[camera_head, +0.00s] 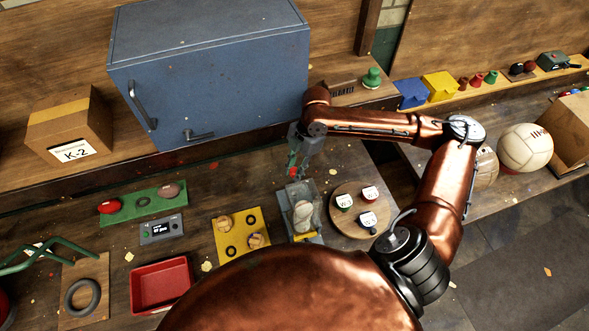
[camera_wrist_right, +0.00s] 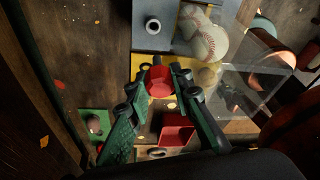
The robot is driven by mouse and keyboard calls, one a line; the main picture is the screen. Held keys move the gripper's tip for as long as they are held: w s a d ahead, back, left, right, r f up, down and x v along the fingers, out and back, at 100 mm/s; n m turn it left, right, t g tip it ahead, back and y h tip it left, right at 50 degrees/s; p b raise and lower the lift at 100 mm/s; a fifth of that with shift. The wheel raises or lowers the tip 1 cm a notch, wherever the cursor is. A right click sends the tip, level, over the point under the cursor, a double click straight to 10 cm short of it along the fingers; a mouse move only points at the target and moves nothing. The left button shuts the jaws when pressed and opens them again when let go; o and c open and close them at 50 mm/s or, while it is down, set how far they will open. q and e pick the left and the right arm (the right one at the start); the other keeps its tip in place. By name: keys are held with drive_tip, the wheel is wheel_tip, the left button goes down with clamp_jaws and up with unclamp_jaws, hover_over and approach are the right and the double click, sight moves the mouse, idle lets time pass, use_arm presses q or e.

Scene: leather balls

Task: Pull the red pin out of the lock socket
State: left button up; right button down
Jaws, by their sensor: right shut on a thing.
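The red pin (camera_wrist_right: 159,82) is held between the fingertips of my right gripper (camera_wrist_right: 160,84) in the right wrist view. The lock socket looks like a grey ring (camera_wrist_right: 152,25) with a dark hole on a blue-grey plate; the pin shows apart from it. In the head view my right gripper (camera_head: 293,165) hangs in front of the blue cabinet, above the back of the clear case (camera_head: 304,208) that has baseballs in it. A little red shows at its fingers. My left gripper is not in view.
The blue cabinet (camera_head: 210,75) stands close behind the gripper. A round wooden board (camera_head: 345,225) with small labelled pieces is right of the case. A yellow board (camera_head: 228,252) and a red tray (camera_head: 135,285) lie to the left. A white ball (camera_head: 524,147) sits far right.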

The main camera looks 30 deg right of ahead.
drive_tip(key=shift+f+b, duration=0.85)
drive_tip(key=shift+f, duration=2.2)
